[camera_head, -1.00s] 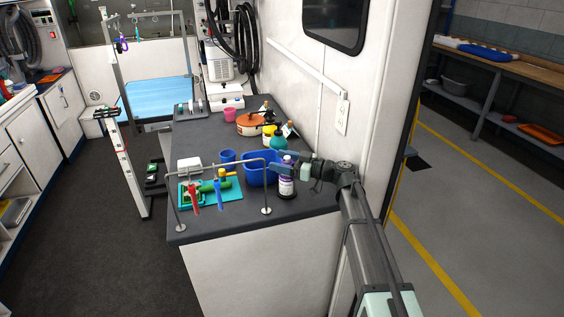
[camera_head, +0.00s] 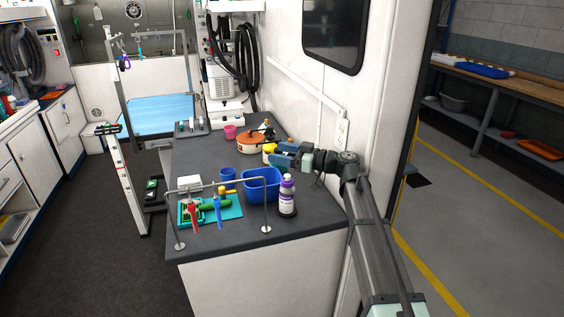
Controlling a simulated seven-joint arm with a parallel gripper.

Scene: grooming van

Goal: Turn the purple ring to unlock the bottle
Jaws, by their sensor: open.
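The bottle (camera_head: 287,203) stands upright on the dark counter near its front edge. It is white with a dark purple band on its label. Its purple ring (camera_head: 287,183) is near the top, under a pale cap, and too small to read its turn or any marks. My gripper (camera_head: 276,158) is open, above and behind the bottle in the picture, apart from it, its blue fingers pointing left. It covers part of the things at the wall side of the counter.
A blue tub (camera_head: 261,184) stands just left of the bottle. A thin metal rail (camera_head: 232,190) rises at the counter's front. A teal mat (camera_head: 231,214) with coloured tools lies left. An orange-lidded pot (camera_head: 252,140) stands farther back. The van wall (camera_head: 375,110) is close right.

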